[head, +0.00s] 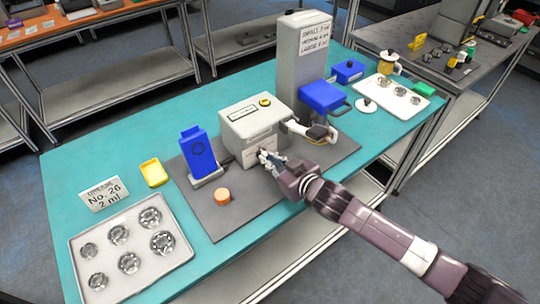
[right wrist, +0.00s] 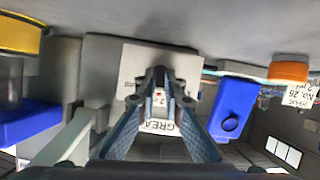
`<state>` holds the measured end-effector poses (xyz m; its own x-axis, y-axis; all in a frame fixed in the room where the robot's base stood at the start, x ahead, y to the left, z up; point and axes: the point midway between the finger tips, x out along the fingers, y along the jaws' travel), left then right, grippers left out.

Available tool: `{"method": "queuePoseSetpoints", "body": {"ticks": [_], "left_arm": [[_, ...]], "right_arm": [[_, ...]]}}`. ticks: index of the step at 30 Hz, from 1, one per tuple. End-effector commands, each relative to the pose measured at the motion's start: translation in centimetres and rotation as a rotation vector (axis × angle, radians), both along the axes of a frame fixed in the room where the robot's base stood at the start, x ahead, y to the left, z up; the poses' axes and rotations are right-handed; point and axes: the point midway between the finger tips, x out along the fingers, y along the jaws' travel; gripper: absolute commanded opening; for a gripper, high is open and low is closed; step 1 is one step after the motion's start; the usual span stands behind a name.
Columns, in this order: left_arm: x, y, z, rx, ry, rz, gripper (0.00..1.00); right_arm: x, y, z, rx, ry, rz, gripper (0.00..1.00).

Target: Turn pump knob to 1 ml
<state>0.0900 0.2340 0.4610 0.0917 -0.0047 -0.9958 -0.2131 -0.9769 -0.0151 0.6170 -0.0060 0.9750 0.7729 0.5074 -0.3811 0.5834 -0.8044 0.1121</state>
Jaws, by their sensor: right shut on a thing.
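The pump (head: 254,122) is a pale grey box with a label and a small yellow button on top, standing on the grey mat. My right gripper (head: 267,158) is at its front face, its fingers closed together. In the right wrist view the two fingers (right wrist: 158,85) meet in front of the pump's pale front (right wrist: 135,60), shut on a small part there, apparently the pump knob. The knob itself is mostly hidden by the fingers, and its setting cannot be read. A partly covered label with large letters shows between the fingers. My left gripper is not in view.
A blue device (head: 199,154) and an orange round piece (head: 222,195) stand left of the pump. A sign reading No. 26, 2 ml (head: 103,194) stands behind a tray of glass dishes (head: 76,248). A tall grey column (head: 303,75) and blue box (head: 316,95) are behind right.

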Motion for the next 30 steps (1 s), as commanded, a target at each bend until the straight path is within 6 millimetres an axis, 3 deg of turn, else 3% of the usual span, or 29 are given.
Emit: {"method": "queuePoseSetpoints", "body": {"ticks": [11,30], "left_arm": [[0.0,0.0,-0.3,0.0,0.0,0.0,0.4],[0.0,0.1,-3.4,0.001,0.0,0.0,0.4]], "right_arm": [[-0.3,0.3,-0.3,-0.287,-0.207,-0.001,0.0],[-0.4,0.5,-0.7,-0.691,-0.501,0.0,0.0]]}}
